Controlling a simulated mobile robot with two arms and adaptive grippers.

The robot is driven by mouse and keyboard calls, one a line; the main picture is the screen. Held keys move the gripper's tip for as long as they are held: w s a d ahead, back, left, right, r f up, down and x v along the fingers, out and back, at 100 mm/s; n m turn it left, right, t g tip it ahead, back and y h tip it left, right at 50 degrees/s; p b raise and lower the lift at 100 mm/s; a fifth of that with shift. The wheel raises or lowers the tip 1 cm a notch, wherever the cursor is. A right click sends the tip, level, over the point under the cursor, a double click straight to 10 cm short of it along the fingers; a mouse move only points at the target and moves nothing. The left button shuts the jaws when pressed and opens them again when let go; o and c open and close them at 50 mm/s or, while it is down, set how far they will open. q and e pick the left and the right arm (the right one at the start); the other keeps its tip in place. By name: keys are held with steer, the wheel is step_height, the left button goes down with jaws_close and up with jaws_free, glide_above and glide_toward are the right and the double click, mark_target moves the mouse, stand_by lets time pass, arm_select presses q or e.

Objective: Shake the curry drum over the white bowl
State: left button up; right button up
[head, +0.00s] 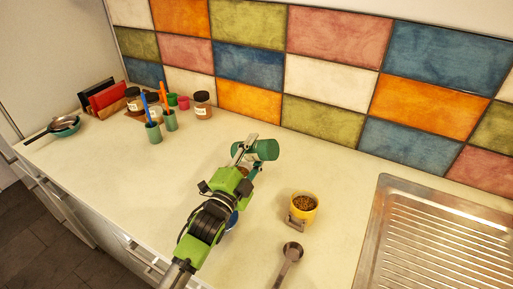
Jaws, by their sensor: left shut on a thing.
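My left gripper (246,158) is shut on a small drum with a teal end (267,150), which I take to be the curry drum. It is held above the counter, tilted onto its side, with the teal end pointing right. The fingers hide much of its body. A blue and white curved edge (234,220) shows beside my left arm, below and nearer than the gripper. It may be part of the white bowl, but the arm hides most of it. My right gripper is not in view.
A yellow cup (303,208) with brown grains stands right of my arm, with a grey scoop (290,257) in front. A metal sink drainer (440,245) is at right. Jars (202,105), green brush cups (154,133) and a pan (64,125) stand at back left.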

arm_select(q)
steer(key=shift+a+r+n, duration=0.1)
steer(key=shift+r+n, duration=0.1)
steer(key=shift+n, duration=0.2)
steer(key=shift+w+f, duration=0.1)
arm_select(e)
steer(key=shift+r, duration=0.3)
